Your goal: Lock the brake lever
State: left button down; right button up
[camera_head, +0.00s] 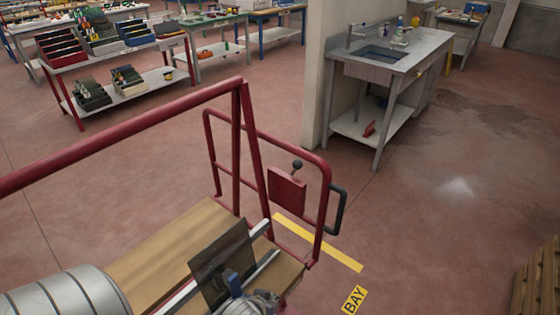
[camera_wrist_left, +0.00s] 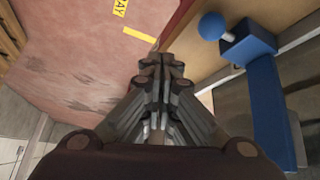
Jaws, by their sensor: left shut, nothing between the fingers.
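In the left wrist view a blue ball-ended lever (camera_wrist_left: 212,26) sticks out to the left from a blue block on a blue post (camera_wrist_left: 270,115), beside a wooden deck edge. My left gripper (camera_wrist_left: 160,68) is shut and empty, just left of and below the ball, apart from it in the picture. A dark-knobbed lever (camera_head: 297,166) stands on a red plate (camera_head: 287,189) on the cart's end frame. I cannot tell which is the brake lever.
The red-framed cart with a wooden deck (camera_head: 180,238) carries silver rails and a dark square panel (camera_head: 224,264). Yellow floor tape (camera_head: 318,242) lies beside it. A sink bench (camera_head: 385,70) and a red-framed table (camera_head: 115,75) stand behind.

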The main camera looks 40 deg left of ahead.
pick_arm(q)
jog(key=w+a+r+n+t+y, duration=0.1)
jog(key=w+a+r+n+t, duration=0.25)
jog(key=w+r, duration=0.2)
jog(key=n+t+y+p, duration=0.1)
jog(key=n+t+p, duration=0.1)
jog(key=n+t, duration=0.7)
send_near(292, 173)
jog(key=s+a+r, duration=0.2)
jog(key=s+r, duration=0.2)
jog(key=r, duration=0.2)
jog(key=shift+w+f+n+g, duration=0.1)
jog(key=shift+w+n+g, duration=0.1)
jog(key=shift+n+g, duration=0.25)
jog(key=w, duration=0.3)
jog(key=w+a, duration=0.1)
jog(key=w, duration=0.2)
jog(key=w+p, duration=0.1)
jog(key=w, duration=0.3)
jog(key=shift+a+r, duration=0.25)
jog(key=shift+a, duration=0.1)
jog(key=shift+d, duration=0.1)
